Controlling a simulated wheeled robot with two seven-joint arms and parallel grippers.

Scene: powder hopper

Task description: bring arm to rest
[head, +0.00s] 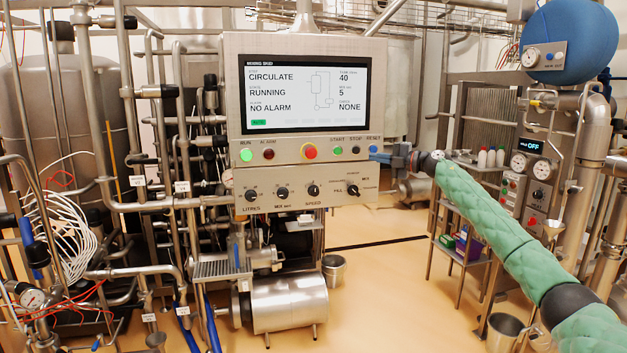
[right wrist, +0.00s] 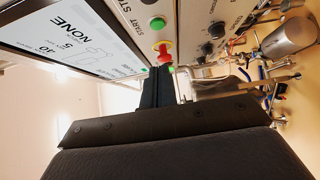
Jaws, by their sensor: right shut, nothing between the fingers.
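My right arm comes in from the right in a green padded sleeve. Its gripper (head: 382,156) is at the right edge of the control panel (head: 230,100), by the blue RESET button. Whether it touches the panel cannot be told. In the right wrist view, the black fingers (right wrist: 158,86) are together and hold nothing. A red button (right wrist: 162,52) and a green START button (right wrist: 156,23) show beyond the fingertips. The screen (head: 305,95) reads CIRCULATE, RUNNING and NO ALARM. My left gripper is not in view.
Pipes and valves crowd the left, with a white cable coil (head: 62,235). A steel motor housing (head: 288,302) stands below the panel. A blue vessel (head: 572,42) and a rack with gauges (head: 518,163) stand at right. Open floor (head: 390,300) lies between.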

